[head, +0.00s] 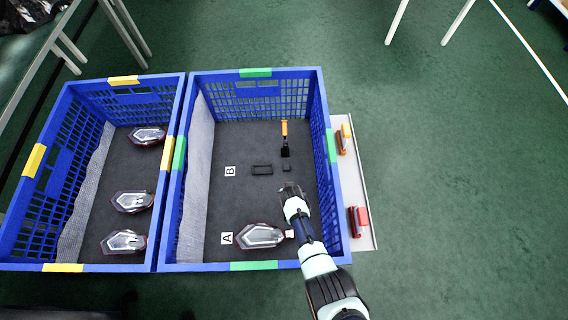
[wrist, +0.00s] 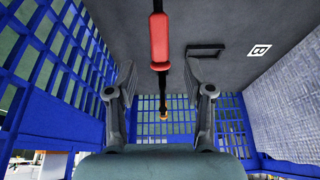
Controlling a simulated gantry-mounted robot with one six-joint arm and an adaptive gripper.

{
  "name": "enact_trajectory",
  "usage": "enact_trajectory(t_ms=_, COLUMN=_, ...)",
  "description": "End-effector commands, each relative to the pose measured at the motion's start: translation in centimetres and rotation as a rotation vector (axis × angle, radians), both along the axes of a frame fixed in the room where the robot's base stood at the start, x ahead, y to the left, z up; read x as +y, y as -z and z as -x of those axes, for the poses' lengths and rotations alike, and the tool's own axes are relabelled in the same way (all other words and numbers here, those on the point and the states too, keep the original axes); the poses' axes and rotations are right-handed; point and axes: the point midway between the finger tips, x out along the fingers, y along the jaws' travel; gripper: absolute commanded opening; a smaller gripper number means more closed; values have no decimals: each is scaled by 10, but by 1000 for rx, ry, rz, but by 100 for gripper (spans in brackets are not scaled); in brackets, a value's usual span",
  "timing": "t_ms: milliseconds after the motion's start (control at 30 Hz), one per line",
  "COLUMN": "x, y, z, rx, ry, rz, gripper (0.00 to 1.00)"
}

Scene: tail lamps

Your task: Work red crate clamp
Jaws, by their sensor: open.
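A red clamp-like part (head: 362,217) sits at the near end of the white ledge, outside the right crate. Inside that crate, an orange-handled black tool (head: 284,128) shows beyond my gripper (head: 290,189). In the wrist view, a red handle (wrist: 160,38) on a black shaft lies in line with the gap between my fingers (wrist: 161,88), with a small orange piece at the shaft's far end. I cannot tell whether it is the same tool. My fingers are spread, with nothing visibly gripped.
The right blue crate (head: 257,73) has green tags, a lamp (head: 260,236) by label A, and a black rectangle (head: 262,169) by label B. The left crate (head: 124,82) holds three lamps. A yellow-orange part (head: 342,143) is on the white ledge (head: 361,180). Floor is clear further right.

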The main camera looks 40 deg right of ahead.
Motion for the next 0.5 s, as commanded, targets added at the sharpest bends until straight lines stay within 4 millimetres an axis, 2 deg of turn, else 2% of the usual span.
enact_trajectory(t_ms=67, x=-1, y=5, z=-2, rx=0, ry=0, rz=0, gripper=52)
enact_trajectory(t_ms=300, x=-11, y=49, z=-13, rx=0, ry=-1, rz=0, gripper=52)
enact_trajectory(t_ms=500, x=-18, y=69, z=-21, rx=-1, ry=-1, rz=0, gripper=52)
